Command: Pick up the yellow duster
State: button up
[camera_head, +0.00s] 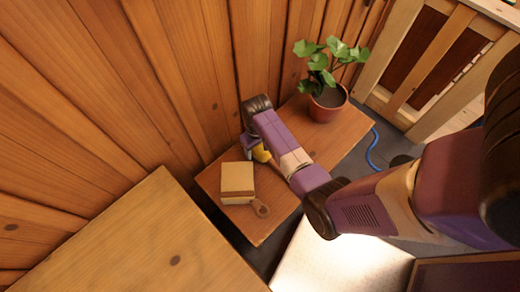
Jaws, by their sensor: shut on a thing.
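The yellow duster (261,154) shows as a small bright yellow patch at my gripper, over the wooden table (270,228) near the plank wall. My gripper (254,148) reaches down at the table's back edge and is shut on the duster. My arm hides part of the gripper and most of the duster. I cannot tell whether the duster touches the tabletop.
A pale tan box (237,180) and a small brown wooden piece (260,208) are at the table's front left. A potted plant (327,103) stands at its far right. Another wooden surface (150,240) is at the lower left. A blue cable (373,152) lies on the right.

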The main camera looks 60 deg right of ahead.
jog(key=shift+r, duration=0.2)
notch_tip(320, 180, up, 20)
jog(key=p, duration=0.1)
jog(key=shift+f+p, duration=0.15)
jog(key=shift+p, duration=0.2)
jog(key=shift+a, duration=0.1)
dwell(0.6)
